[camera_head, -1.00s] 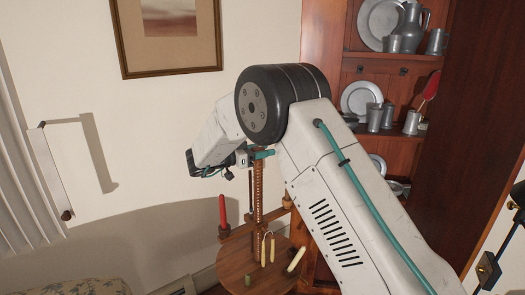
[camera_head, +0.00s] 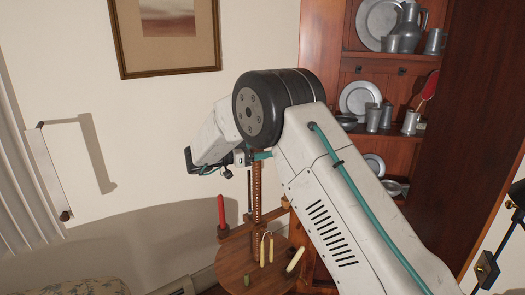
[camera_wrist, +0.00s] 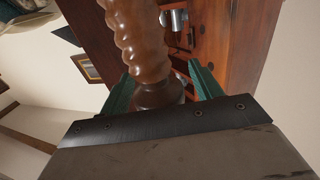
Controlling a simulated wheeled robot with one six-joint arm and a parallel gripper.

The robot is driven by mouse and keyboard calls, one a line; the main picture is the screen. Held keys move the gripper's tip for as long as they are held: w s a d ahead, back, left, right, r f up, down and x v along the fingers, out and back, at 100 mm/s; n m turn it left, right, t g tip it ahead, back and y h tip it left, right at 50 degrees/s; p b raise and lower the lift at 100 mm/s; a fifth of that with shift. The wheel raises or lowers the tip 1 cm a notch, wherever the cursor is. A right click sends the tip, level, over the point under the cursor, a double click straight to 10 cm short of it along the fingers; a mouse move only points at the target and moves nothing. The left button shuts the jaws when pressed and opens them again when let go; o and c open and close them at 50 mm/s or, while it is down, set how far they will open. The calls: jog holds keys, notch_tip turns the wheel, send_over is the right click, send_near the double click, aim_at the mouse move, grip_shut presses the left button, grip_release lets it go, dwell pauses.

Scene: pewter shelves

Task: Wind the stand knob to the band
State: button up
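The wooden stand has a tall ridged post (camera_head: 257,185) rising from a round wooden top (camera_head: 229,258). My gripper (camera_head: 262,154) is at the upper part of this post, mostly hidden by my arm; a teal finger shows there. In the wrist view, a thick ridged brown wooden piece (camera_wrist: 138,38) rises between the teal fingers of my gripper (camera_wrist: 160,72). I cannot make out the knob or the band for certain.
A red candle (camera_head: 221,212) stands on the stand's left side arm. Cream candles (camera_head: 296,260) hang or lean by the round top. A wooden cabinet with pewter plates (camera_head: 360,98) and mugs is behind at right. A white panel (camera_head: 47,172) is on the left wall.

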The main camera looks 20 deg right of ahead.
jog(key=shift+a, duration=0.1)
jog(key=a, duration=0.7)
jog(key=shift+s+a, duration=0.15)
jog(key=shift+a, duration=0.2)
